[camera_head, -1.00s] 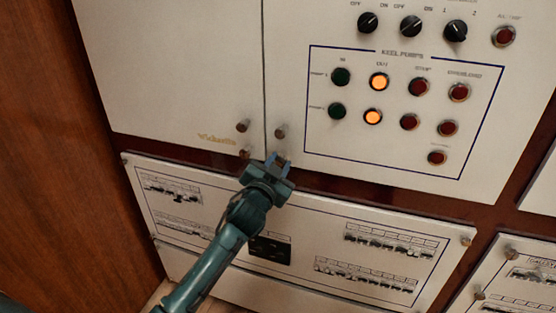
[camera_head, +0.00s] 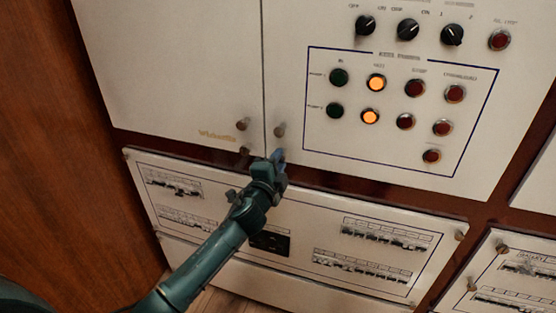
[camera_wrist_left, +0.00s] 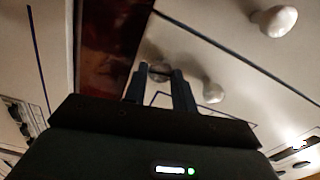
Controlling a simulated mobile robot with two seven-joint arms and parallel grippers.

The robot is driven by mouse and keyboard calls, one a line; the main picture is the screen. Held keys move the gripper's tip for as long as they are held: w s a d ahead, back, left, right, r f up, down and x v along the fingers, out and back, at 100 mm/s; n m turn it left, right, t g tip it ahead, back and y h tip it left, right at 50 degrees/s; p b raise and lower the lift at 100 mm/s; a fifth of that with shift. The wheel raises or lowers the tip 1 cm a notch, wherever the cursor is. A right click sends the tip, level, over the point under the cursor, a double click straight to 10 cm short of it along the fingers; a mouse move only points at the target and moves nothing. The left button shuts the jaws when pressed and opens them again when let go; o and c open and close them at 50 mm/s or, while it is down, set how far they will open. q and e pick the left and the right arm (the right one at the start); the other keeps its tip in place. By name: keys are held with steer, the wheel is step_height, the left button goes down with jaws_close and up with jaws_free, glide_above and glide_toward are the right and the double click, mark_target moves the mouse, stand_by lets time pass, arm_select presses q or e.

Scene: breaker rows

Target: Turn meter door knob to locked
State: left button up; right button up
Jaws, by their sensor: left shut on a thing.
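My left gripper (camera_head: 278,157) is at the lower left corner of the right cabinet door, just below a small round knob (camera_head: 280,130). In the left wrist view the two fingers (camera_wrist_left: 160,76) are closed around another small knob (camera_wrist_left: 160,70), which sits between their tips. That knob is mostly hidden by the fingers in the head view. The frames do not show a locked or unlocked marking for it. My right gripper is not in view.
Two more knobs sit on the left door, an upper one (camera_head: 243,123) and a lower one (camera_head: 245,152). A panel with breaker rows (camera_head: 370,236) is below, partly behind my left arm. Lit orange buttons (camera_head: 376,83) and rotary switches (camera_head: 408,29) are up right.

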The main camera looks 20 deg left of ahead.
arm_select(q)
steer(key=shift+m, duration=1.1)
steer(key=o, duration=1)
steer(key=shift+s, duration=0.1)
steer(key=s, duration=1.3)
steer(key=shift+a, duration=0.25)
steer(key=shift+f, duration=0.1)
